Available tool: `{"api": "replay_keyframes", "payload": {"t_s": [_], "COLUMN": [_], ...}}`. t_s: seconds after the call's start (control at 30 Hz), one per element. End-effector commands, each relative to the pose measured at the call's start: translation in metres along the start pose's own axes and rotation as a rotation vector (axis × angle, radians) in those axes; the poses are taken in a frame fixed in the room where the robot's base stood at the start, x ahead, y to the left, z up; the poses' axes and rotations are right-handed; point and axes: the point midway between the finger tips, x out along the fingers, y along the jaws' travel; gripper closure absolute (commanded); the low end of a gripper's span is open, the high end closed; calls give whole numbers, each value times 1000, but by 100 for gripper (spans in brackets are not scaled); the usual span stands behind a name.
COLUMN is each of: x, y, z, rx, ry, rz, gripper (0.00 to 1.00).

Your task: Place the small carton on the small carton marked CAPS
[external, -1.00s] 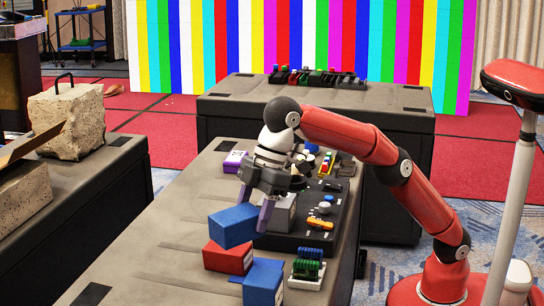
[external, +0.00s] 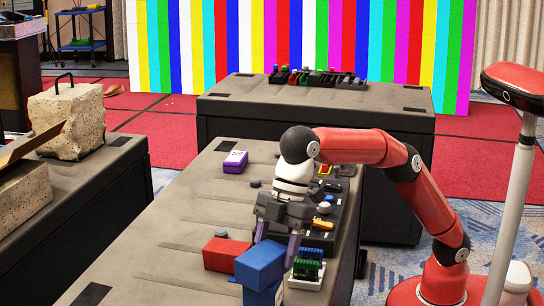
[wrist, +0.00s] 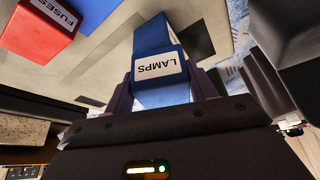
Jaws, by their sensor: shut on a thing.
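A blue small carton (external: 259,262) is gripped between the purple fingers of my gripper (external: 278,244). In the wrist view the blue carton between the fingers (wrist: 150,35) bears a white label reading LAMPS, seen upside down. A second blue carton (external: 262,297) shows directly below the held one in the external view, mostly covered by it. Whether the two touch, I cannot tell. No label reading CAPS is legible; the lower carton's label is hidden.
A red carton (external: 222,254), labelled FUSES in the wrist view (wrist: 42,30), stands close on the left. A tray with green blocks (external: 306,269) is close on the right. The table's left side is clear.

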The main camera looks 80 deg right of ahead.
Motion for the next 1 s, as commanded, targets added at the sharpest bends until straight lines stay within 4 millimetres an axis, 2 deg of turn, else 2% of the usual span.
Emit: {"api": "replay_keyframes", "payload": {"t_s": [0.33,0.37,0.5,0.8,0.87,1.0], "x": [2,2,2,0,-5,-28], "y": [0,0,0,0,0,0], "z": [1,1,1,0,-1,-2], "rx": [1,1,1,1,1,1], "ry": [1,0,0,1,1,4], "rz": [0,0,0,0,0,2], "gripper": [69,40,22,22,22,22]}}
